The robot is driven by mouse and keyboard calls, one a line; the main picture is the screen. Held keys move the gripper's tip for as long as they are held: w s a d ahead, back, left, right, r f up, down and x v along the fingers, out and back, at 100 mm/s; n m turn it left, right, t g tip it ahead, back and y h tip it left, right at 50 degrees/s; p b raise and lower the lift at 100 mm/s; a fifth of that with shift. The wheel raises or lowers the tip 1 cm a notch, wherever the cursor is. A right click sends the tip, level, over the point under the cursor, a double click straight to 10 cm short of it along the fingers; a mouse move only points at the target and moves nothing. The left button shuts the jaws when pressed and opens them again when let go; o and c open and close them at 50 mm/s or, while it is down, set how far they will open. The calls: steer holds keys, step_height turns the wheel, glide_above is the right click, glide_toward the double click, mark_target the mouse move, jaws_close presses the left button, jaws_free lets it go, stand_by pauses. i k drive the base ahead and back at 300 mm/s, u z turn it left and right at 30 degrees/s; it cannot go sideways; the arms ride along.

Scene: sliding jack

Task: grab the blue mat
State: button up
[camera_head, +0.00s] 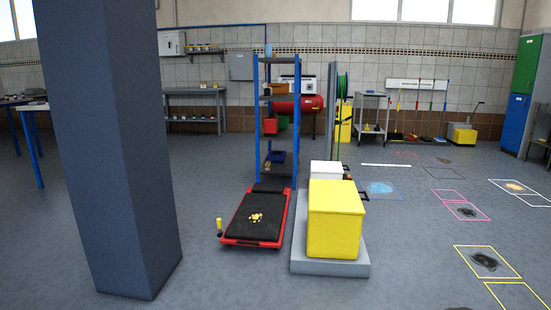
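No clear blue mat shows. The nearest match is a light blue patch (382,188) inside a thin blue outline on the floor, behind and right of the yellow box; whether it is a mat or a floor marking I cannot tell. A dark mat-like surface (262,208) lies in a low red frame (283,226) left of the yellow box, with a small yellow heap on it. My gripper is not in view.
A large grey pillar (110,150) stands close at left. A yellow box (336,220) sits on a grey slab (330,267) at centre, with a white box (325,174) behind it. A blue-posted shelf (257,120) stands behind the red frame. Marked squares cover the right floor, otherwise open.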

mark_target(277, 154)
steer(key=u, duration=1.9)
steer(key=i, duration=6.5)
steer(key=z, duration=2.8)
steer(key=i, duration=1.5)
